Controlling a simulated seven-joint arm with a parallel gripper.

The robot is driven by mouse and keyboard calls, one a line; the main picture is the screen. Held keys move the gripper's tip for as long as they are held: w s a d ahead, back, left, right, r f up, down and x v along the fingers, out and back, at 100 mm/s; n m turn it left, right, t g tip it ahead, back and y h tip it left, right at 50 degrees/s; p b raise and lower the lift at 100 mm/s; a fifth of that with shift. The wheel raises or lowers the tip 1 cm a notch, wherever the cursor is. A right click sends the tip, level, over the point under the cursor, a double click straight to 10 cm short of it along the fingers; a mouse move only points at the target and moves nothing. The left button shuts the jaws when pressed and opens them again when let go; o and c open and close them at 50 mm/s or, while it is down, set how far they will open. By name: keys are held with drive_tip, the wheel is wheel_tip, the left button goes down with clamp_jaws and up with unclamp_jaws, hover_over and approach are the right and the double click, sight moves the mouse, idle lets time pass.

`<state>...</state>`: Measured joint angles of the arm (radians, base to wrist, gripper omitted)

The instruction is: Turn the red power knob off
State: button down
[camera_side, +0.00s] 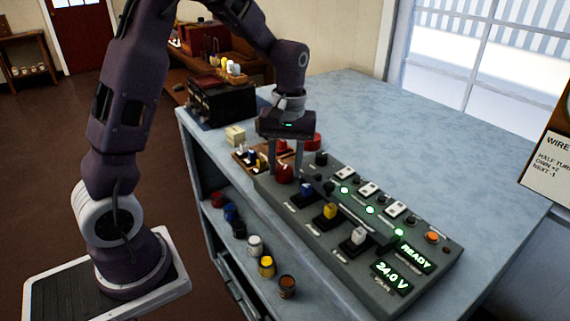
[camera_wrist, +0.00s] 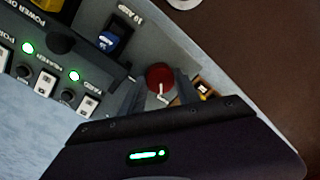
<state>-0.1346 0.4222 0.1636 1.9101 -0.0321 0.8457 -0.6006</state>
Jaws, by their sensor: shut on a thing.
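My gripper is shut on the knob. The fingers hide part of the knob's sides.
The table's back right is clear.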

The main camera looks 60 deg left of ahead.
drive_tip(key=m, duration=0.4)
drive_tip(key=shift+m, duration=1.9)
drive_tip(key=c, duration=0.9)
unclamp_jaws()
